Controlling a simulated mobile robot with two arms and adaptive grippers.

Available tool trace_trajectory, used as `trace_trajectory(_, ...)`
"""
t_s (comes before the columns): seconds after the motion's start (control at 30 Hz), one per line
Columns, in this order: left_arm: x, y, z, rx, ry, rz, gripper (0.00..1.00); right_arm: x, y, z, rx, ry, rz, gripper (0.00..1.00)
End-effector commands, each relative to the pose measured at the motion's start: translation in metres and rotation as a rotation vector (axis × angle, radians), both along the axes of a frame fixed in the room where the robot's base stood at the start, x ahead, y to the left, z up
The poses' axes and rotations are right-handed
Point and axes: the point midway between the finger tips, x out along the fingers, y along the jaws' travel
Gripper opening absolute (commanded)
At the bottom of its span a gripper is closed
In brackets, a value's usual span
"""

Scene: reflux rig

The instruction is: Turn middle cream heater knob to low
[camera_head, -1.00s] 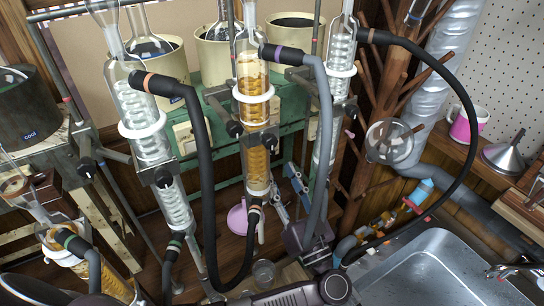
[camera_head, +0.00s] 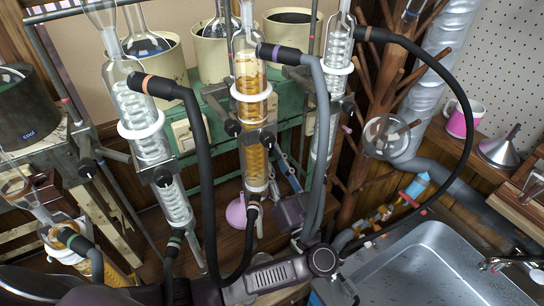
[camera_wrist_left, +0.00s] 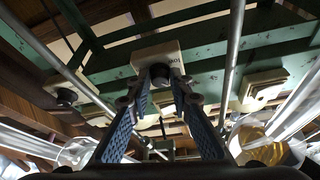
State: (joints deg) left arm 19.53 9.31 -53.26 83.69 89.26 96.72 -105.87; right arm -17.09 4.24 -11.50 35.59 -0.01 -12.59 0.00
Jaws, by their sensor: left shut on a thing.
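My left gripper (camera_wrist_left: 161,84) has its two blue-padded fingers closed around a dark knob (camera_wrist_left: 160,76) on the front of a cream box (camera_wrist_left: 158,55), in the left wrist view. In the head view the gripper (camera_head: 283,166) reaches up behind the glass column with orange contents. The middle cream heater (camera_head: 212,52) stands on the green bench there; its knob is hidden. My right gripper is not in view.
Glass condensers (camera_head: 150,125) and black hoses (camera_head: 205,180) hang close in front of the bench. A grey hose (camera_head: 322,120) passes beside my gripper. Other cream boxes stand at left (camera_wrist_left: 62,82) and right (camera_wrist_left: 262,80). A metal sink (camera_head: 430,270) is at lower right.

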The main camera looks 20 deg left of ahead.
Motion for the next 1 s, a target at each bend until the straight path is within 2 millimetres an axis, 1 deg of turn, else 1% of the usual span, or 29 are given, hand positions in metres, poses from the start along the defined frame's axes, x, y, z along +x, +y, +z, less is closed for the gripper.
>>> trace_trajectory(0.17, 0.000, -0.001, 0.001, -0.013, -0.013, 0.000, 0.00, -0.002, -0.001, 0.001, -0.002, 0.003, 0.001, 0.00)
trace_trajectory(0.4, 0.001, -0.003, 0.002, -0.074, -0.088, 0.001, 0.00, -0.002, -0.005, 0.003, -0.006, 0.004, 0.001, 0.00)
trace_trajectory(0.47, 0.001, -0.003, 0.000, -0.092, -0.111, 0.001, 0.00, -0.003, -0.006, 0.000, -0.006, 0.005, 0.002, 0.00)
trace_trajectory(0.57, 0.002, -0.003, -0.004, -0.143, -0.177, 0.002, 0.00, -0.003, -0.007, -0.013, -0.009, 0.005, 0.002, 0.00)
trace_trajectory(0.7, 0.003, -0.003, -0.002, -0.204, -0.260, 0.001, 0.00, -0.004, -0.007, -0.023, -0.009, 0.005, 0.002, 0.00)
trace_trajectory(1.0, 0.003, -0.003, 0.002, -0.229, -0.299, -0.002, 0.00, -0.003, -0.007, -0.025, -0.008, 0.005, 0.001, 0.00)
